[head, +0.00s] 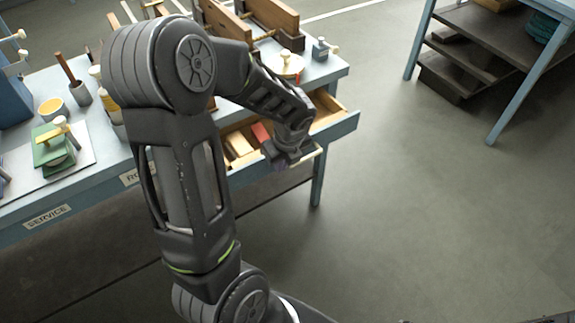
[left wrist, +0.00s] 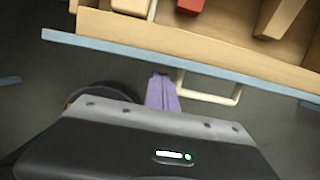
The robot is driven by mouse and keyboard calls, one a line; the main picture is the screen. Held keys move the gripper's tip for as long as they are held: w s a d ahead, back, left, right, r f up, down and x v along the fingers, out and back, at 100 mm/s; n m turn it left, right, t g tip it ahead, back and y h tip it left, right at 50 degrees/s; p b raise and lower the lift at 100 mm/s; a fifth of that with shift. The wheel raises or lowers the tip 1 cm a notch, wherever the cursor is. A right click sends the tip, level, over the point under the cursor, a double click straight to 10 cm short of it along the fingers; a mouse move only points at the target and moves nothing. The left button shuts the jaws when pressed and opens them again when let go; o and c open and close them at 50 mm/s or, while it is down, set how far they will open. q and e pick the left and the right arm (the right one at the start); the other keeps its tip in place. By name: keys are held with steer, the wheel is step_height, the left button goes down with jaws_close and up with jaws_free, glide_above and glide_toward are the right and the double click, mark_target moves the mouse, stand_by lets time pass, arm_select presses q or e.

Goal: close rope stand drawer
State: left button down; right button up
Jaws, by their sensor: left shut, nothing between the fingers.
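The open drawer (head: 336,126) sticks out of the blue-grey bench, with its wooden inside showing. In the left wrist view, its blue front edge (left wrist: 130,55) crosses the upper part. A cream loop handle (left wrist: 212,97) stands out from the drawer front. My left gripper (head: 281,162) is in front of the drawer, its arm hiding part of the drawer and bench. In the left wrist view, its purple fingers (left wrist: 162,82) are together and empty, close to the left end of the handle. I cannot tell whether they touch it. My right gripper is not in view.
Wooden blocks and a red block (head: 262,132) lie in the drawer. The bench top holds wooden clamps (head: 272,14), a green device (head: 50,146), and cups and tools. A second blue table with dark shelves (head: 490,45) stands back right. The floor between is clear.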

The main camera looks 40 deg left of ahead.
arm_select(q)
steer(key=shift+w+a, duration=0.15)
steer(key=shift+a, duration=0.25)
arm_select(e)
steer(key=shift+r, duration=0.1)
arm_select(q)
steer(key=shift+a, duration=0.1)
